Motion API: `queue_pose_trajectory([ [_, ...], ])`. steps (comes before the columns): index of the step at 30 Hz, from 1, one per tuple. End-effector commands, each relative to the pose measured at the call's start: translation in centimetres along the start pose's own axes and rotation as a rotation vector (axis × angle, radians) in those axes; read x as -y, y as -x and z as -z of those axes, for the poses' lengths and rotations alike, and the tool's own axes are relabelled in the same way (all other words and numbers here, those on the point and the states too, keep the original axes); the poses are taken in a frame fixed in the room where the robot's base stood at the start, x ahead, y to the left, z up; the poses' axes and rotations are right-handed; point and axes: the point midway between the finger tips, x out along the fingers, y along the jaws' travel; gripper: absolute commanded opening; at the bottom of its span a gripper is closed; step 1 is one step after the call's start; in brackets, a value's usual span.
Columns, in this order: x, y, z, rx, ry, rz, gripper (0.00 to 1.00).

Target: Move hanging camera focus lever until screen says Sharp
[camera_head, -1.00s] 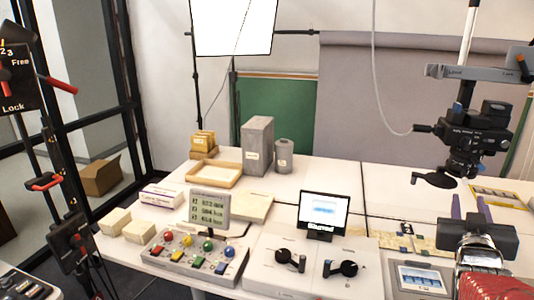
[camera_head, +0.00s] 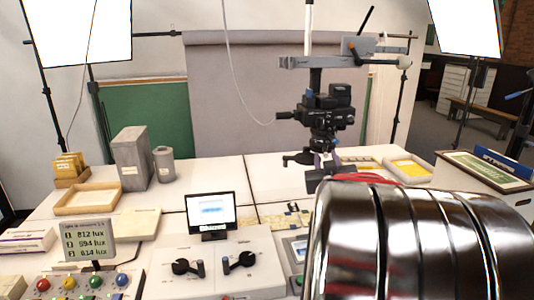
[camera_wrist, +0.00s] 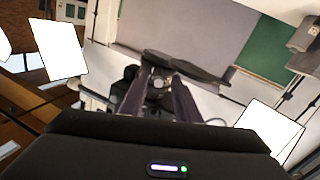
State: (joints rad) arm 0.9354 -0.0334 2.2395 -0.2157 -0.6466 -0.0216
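The hanging camera (camera_head: 328,112) is black and hangs lens-down from a grey rail over the white table. A dark lever (camera_head: 297,158) sticks out left at its lower end; its dark flat paddles also show in the wrist view (camera_wrist: 195,68). The small screen (camera_head: 210,210) on the table shows a blurred blue mark; I cannot read its caption. My gripper (camera_head: 325,158) is just below the camera, partly hidden by my arm. In the wrist view its two purple fingers (camera_wrist: 159,82) stand apart, with the lens and lever beyond their tips. I cannot tell whether they touch the lever.
Two black knobs (camera_head: 213,265) sit on a white panel in front of the screen. A light meter display (camera_head: 88,238) and colored buttons (camera_head: 95,282) are at left. A grey box (camera_head: 131,158) and tray (camera_head: 88,198) stand behind. Bright softboxes (camera_head: 82,30) hang above.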

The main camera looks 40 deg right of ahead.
Motion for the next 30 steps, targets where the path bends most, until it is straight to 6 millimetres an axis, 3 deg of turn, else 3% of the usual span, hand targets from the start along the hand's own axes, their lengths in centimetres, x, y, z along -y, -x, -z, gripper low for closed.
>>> queue_pose_trajectory([
  [9, 0.0, -3.1, -0.1, 0.000, 0.000, -0.001, 0.29],
  [21, -0.1, -3.6, 0.0, 0.000, 0.000, -0.001, 0.29],
  [30, -0.1, -3.5, 0.0, 0.000, 0.000, -0.001, 0.08],
])
